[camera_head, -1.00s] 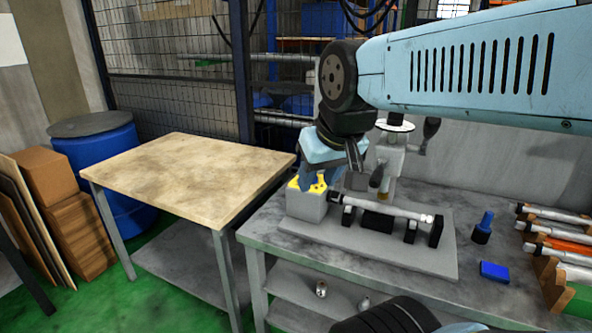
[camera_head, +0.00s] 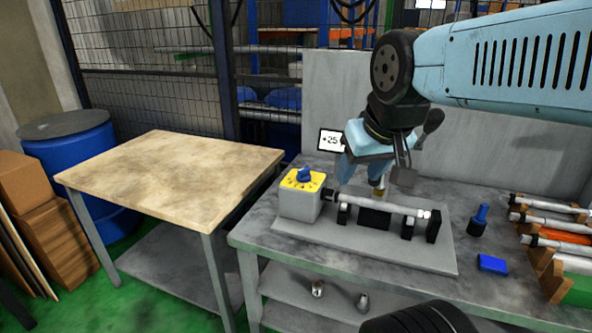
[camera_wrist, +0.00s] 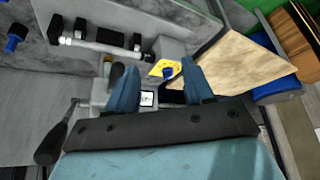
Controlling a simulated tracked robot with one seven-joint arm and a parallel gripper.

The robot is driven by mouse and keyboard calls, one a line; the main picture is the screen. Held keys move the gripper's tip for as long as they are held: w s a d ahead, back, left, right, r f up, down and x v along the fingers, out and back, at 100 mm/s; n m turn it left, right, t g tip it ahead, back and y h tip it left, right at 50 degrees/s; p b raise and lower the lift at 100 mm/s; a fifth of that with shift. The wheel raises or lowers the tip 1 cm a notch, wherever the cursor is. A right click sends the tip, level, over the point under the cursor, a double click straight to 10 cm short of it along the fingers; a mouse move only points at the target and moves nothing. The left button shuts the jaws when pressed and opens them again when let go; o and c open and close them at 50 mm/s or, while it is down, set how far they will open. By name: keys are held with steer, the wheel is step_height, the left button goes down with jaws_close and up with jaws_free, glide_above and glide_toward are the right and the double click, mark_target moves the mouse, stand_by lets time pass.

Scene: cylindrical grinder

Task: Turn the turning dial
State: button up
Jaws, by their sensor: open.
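The turning dial (camera_head: 304,174) is a blue knob on a yellow marked plate, on top of a grey box (camera_head: 299,204) at the left end of the grinder base. In the wrist view the dial (camera_wrist: 167,71) shows between my two blue fingers, beyond their tips. My gripper (camera_head: 346,178) is open and empty, to the right of the dial and apart from it. My gripper (camera_wrist: 157,72) also shows in the wrist view with a wide gap between its fingers.
A cylindrical workpiece (camera_head: 385,205) lies on the grinder beside the box. A "+25" sign (camera_head: 331,140) stands behind. A blue-handled tool (camera_head: 480,221), a blue block (camera_head: 492,264) and a rack of rods (camera_head: 547,238) are at right. The wooden table (camera_head: 165,180) is bare.

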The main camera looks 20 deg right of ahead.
steer(key=shift+o, duration=0.7)
steer(key=shift+w+r, duration=0.15)
steer(key=shift+w, duration=0.2)
steer(key=shift+o, duration=1.4)
steer(key=w+r+n+g+h, duration=0.1)
steer(key=w, duration=0.6)
steer(key=shift+w+r+g, duration=0.15)
steer(key=shift+r+g, duration=0.1)
steer(key=shift+g, duration=0.05)
steer(key=n+g+y, duration=0.1)
steer(key=n+g, duration=0.3)
steer(key=n, duration=0.1)
glide_toward(304, 168)
step_height(304, 168, down, 11)
steer(key=shift+r, duration=0.1)
steer(key=c, duration=1)
steer(key=shift+n, duration=0.3)
